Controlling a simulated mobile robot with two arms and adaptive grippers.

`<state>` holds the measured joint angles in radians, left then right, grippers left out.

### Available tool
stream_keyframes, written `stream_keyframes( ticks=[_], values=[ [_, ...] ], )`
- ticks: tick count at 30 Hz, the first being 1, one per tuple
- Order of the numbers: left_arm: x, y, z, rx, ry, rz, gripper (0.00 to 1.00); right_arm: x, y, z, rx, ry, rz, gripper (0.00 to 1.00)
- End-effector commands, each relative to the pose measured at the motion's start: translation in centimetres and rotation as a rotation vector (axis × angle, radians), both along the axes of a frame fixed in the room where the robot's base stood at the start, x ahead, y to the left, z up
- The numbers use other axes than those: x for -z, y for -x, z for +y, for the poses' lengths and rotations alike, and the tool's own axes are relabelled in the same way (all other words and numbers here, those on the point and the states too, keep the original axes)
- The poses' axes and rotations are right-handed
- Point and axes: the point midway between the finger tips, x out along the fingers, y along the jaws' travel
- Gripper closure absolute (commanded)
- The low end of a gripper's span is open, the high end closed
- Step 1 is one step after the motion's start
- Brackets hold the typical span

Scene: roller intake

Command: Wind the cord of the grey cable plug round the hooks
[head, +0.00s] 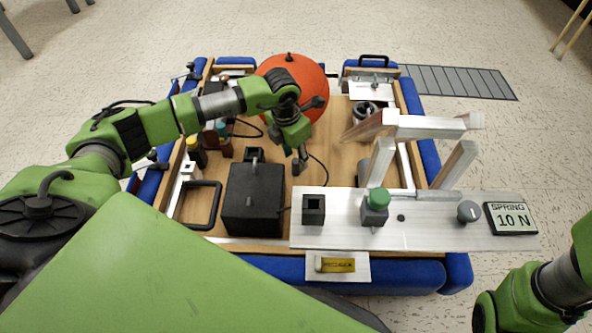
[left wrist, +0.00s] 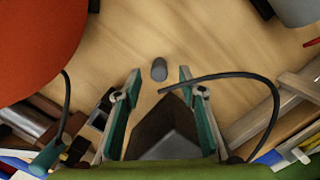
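My left gripper (head: 299,160) reaches down over the wooden board, just below the red dome. In the left wrist view its two teal fingers (left wrist: 157,92) stand apart with a gap between them. A short grey cylinder (left wrist: 158,69) lies just beyond the fingertips, apart from both; it may be the grey cable plug. A dark cord (left wrist: 230,75) starts near the gap, passes by the right fingertip and curves right and down. It also shows in the head view (head: 323,170). I cannot pick out the hooks. Of my right arm only green links show at the lower right.
The red dome (head: 302,84) stands close behind my left gripper. A black box (head: 253,205) is in front of it. A wood-and-metal frame (head: 425,124) and a metal panel (head: 340,235) with a green knob (head: 379,197) are to the right. A teal plug (left wrist: 43,160) with a cord is at left.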

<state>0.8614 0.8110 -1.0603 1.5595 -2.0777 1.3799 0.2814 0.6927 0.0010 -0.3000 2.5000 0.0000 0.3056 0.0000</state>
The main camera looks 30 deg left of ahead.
Motion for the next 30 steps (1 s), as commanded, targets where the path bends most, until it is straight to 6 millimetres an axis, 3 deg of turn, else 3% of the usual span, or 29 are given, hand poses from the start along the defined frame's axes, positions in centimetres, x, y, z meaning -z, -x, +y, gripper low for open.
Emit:
stream_keyframes(
  ticks=[1, 6, 17, 21, 30],
  values=[
    [1.4, -0.1, 0.0, 0.000, 0.000, 0.000, 0.63, 1.4, 0.1, 0.0, 0.000, 0.001, -0.001, 0.60],
    [3.1, -0.4, 0.0, 0.000, 0.001, 0.000, 0.63, 2.7, 0.2, 0.0, 0.000, 0.001, -0.003, 0.60],
    [3.3, -0.5, 0.0, -0.001, 0.000, 0.000, 0.63, 2.8, 0.2, 0.0, 0.000, 0.001, -0.003, 0.60],
    [3.3, -0.5, 0.0, -0.001, 0.000, 0.000, 0.99, 2.8, 0.2, 0.0, 0.000, 0.001, -0.003, 0.60],
    [3.3, -0.5, 0.0, -0.001, 0.000, 0.000, 1.00, 2.8, 0.2, 0.0, 0.000, 0.001, -0.004, 0.60]
  ],
)
